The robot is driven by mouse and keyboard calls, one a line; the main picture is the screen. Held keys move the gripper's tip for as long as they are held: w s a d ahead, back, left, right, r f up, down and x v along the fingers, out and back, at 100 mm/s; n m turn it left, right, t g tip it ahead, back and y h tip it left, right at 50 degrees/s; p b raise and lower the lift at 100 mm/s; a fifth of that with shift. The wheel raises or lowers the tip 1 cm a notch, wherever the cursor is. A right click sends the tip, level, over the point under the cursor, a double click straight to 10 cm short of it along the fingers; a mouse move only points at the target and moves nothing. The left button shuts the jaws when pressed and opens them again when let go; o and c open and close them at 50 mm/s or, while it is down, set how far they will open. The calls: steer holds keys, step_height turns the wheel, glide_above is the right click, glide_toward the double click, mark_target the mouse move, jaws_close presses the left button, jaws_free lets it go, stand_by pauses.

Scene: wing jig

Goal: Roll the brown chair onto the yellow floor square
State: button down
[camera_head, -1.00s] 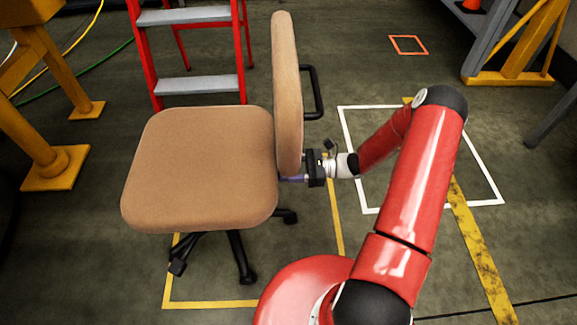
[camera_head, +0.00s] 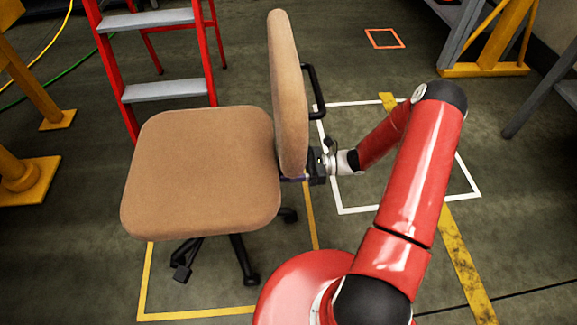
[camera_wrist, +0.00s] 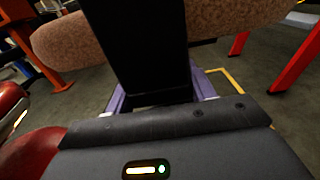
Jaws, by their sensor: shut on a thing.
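The brown chair (camera_head: 200,165) stands upright on a black castor base, its backrest (camera_head: 288,95) to the right. The yellow floor square (camera_head: 147,275) is an outline beneath it. The castors that show, at the front and right, appear inside the outline; the seat hides the far castors and the square's far side. My gripper (camera_head: 295,180) is at the lower right of the backrest, shut on the chair's black back support. In the wrist view, the purple fingers of my gripper (camera_wrist: 160,97) flank this black bar (camera_wrist: 145,50), with the brown seat (camera_wrist: 70,42) beyond.
A red ladder (camera_head: 112,75) with grey steps stands close behind the chair. Yellow posts (camera_head: 25,180) stand at left. A white floor square (camera_head: 470,194) and a small orange one (camera_head: 385,38) lie at right on clear floor. A yellow-footed frame (camera_head: 485,70) is at back right.

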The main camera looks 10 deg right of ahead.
steer(key=shift+d, duration=0.2)
steer(key=c, duration=0.7)
jaws_free()
steer(key=shift+c, duration=0.2)
steer(key=o, duration=0.3)
steer(key=shift+a, duration=0.1)
steer(key=d, duration=0.8)
steer(key=shift+s, duration=0.4)
